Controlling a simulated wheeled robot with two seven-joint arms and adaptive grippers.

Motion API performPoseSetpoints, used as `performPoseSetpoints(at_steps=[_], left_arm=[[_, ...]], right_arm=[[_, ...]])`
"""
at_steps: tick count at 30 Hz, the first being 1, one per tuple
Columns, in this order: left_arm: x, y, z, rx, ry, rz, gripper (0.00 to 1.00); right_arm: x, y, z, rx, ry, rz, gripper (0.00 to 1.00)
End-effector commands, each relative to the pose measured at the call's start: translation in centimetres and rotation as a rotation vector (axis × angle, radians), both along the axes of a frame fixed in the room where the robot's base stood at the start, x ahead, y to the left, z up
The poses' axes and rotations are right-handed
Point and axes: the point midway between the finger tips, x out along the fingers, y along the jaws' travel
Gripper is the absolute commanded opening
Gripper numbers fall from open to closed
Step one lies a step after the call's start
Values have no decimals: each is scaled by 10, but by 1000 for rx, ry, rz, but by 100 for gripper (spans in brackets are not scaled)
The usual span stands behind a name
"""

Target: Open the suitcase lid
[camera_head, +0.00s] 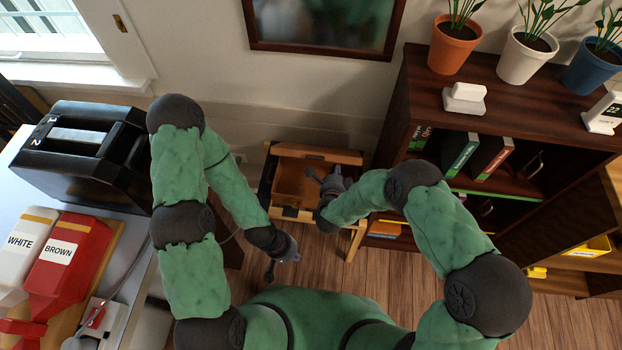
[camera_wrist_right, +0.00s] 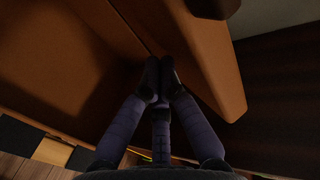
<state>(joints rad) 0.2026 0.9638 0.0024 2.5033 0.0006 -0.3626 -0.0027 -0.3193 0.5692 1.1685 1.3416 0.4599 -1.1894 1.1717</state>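The brown suitcase (camera_head: 291,184) sits on a light wooden stand by the wall in the head view. Its inside shows, and its lid (camera_head: 318,153) appears raised at the back, against the wall side. My right gripper (camera_head: 324,182) is over the suitcase's right part. In the right wrist view its fingertips (camera_wrist_right: 160,78) are close together at a seam between a broad brown panel (camera_wrist_right: 75,60) and a thicker brown edge piece (camera_wrist_right: 212,60). I see nothing clearly held between them. My left gripper (camera_head: 281,262) hangs in front of the suitcase, apart from it; its opening is unclear.
A dark bookshelf (camera_head: 400,105) with potted plants on top stands close to the right of the suitcase. At the left, a table holds a black toaster-like box (camera_head: 85,150) and white and red containers. Wooden floor (camera_head: 330,280) shows in front. A picture frame hangs above.

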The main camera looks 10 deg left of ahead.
Motion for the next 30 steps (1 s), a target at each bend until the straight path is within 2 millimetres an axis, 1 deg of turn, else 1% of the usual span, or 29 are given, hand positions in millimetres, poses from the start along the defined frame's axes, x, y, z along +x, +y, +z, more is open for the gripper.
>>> performPoseSetpoints(at_steps=[7, 17, 23, 30], left_arm=[[0, 0, 2, 0, 0, 0, 0], [0, 0, 7, 0, 0, 0, 0], [0, 0, 7, 0, 0, 0, 0], [0, 0, 8, 0, 0, 0, 0]], right_arm=[[5, 0, 5, 0, -1, 0, 0], [20, 0, 22, 1, -3, -1, 0], [23, 0, 24, 0, -2, 0, 0], [34, 0, 32, 0, -2, -1, 0]])
